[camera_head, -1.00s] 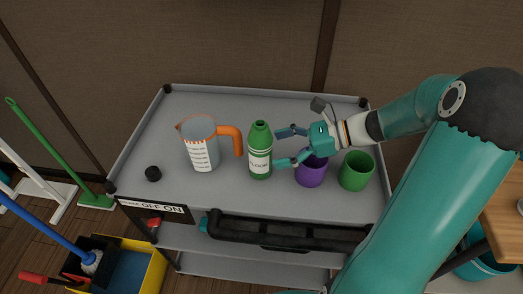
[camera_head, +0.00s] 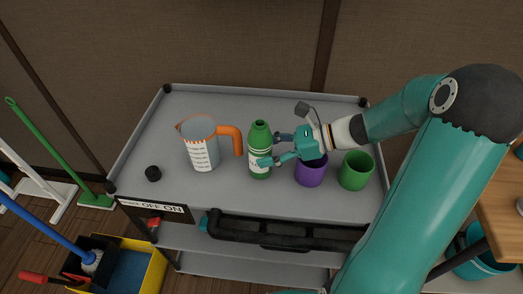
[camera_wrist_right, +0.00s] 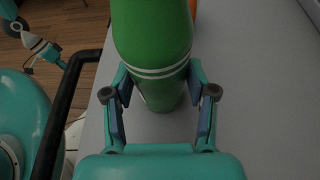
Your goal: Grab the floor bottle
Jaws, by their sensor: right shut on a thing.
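The green floor bottle (camera_head: 260,134) stands upright and uncapped on the grey cart top, with a white label partly covered by my finger. My right gripper (camera_head: 267,150) comes in from the right and is shut on the bottle's body. In the right wrist view the bottle (camera_wrist_right: 153,40) stands between the two fingers of the gripper (camera_wrist_right: 160,108), which touch its sides. My left gripper is not seen in the head view; a small teal and white jointed part shows at the upper left of the right wrist view, and I cannot tell what it is.
On the cart (camera_head: 215,200), a measuring jug (camera_head: 203,150) with an orange handle stands just left of the bottle. A black cap (camera_head: 153,174) lies further left. A purple cup (camera_head: 311,175) and a green cup (camera_head: 356,171) stand to the right, the purple one close under my gripper.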

